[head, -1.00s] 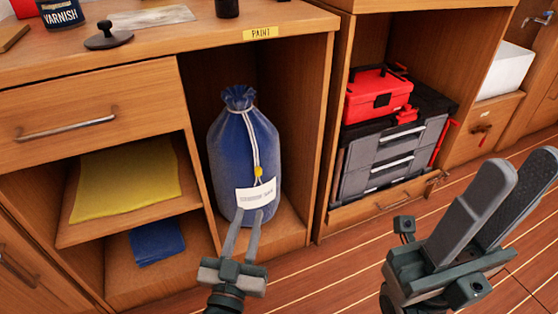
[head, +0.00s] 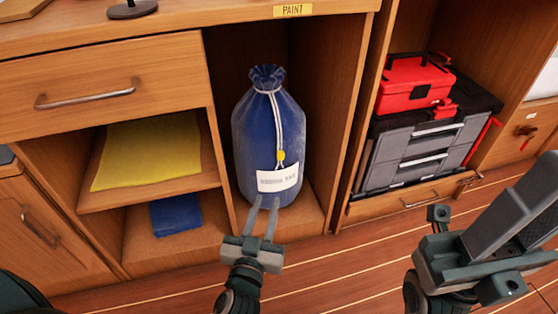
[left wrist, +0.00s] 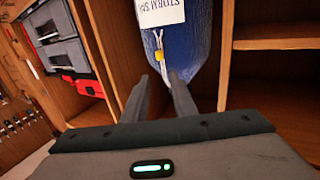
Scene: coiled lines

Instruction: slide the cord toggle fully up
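A blue cloth bag (head: 262,125) with a gathered neck stands upright in the open cabinet bay. A white double cord (head: 275,115) runs from its neck down the front. The yellow cord toggle (head: 281,155) sits low on the cord, just above a white label (head: 277,178). It also shows in the left wrist view (left wrist: 158,58), beyond the fingertips. My left gripper (head: 265,200) is open and empty, its fingertips in front of the bag just below the label in the head view. My right gripper (head: 535,195) is open and empty at the right, partly cut off.
The bay has wooden side walls and a floor around the bag. Shelves with a yellow cloth (head: 150,153) and a blue cloth (head: 175,214) are at left. A red toolbox (head: 414,84) on grey drawers (head: 415,155) is at right. Floor in front is clear.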

